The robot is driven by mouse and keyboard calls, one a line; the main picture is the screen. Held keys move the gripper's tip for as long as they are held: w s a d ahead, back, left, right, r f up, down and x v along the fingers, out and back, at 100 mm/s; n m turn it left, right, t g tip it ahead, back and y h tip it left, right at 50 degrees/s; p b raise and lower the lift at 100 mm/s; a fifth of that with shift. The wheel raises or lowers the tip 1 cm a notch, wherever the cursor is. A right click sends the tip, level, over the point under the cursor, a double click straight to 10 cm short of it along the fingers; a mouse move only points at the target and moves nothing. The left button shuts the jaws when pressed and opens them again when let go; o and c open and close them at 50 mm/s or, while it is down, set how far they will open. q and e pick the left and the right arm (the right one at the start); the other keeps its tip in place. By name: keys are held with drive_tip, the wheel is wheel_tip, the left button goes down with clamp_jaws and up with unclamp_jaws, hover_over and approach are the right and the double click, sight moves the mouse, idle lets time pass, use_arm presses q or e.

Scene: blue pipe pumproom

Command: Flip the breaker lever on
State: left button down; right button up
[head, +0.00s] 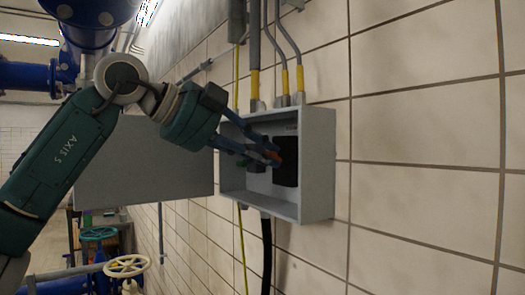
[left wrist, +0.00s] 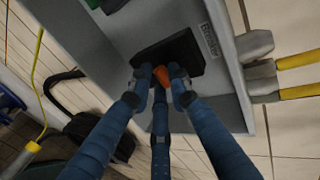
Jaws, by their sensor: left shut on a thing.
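The breaker lever, an orange-red tab, sits on a black breaker block (head: 286,162) inside an open grey box (head: 318,165) on the tiled wall. My left gripper (head: 272,156) reaches into the box from the left, with its blue fingers at the lever. In the left wrist view, the orange lever (left wrist: 160,74) lies between the fingertips of the left gripper (left wrist: 160,88), which are shut on it. The black block (left wrist: 195,52) is right behind the fingertips, beside a label. The fingers hide part of the lever, so its position is unclear. My right gripper is in neither view.
The box's grey door (head: 140,160) hangs open to the left, behind my left arm. Conduits with yellow sleeves (head: 300,78) enter the box from above. A black cable (head: 267,250) runs down below it. Blue pipes and a pale handwheel (head: 127,266) are at left.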

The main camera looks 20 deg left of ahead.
use_arm(q)
drive_tip(key=c, duration=1.6)
unclamp_jaws()
drive_tip(key=shift+v, duration=4)
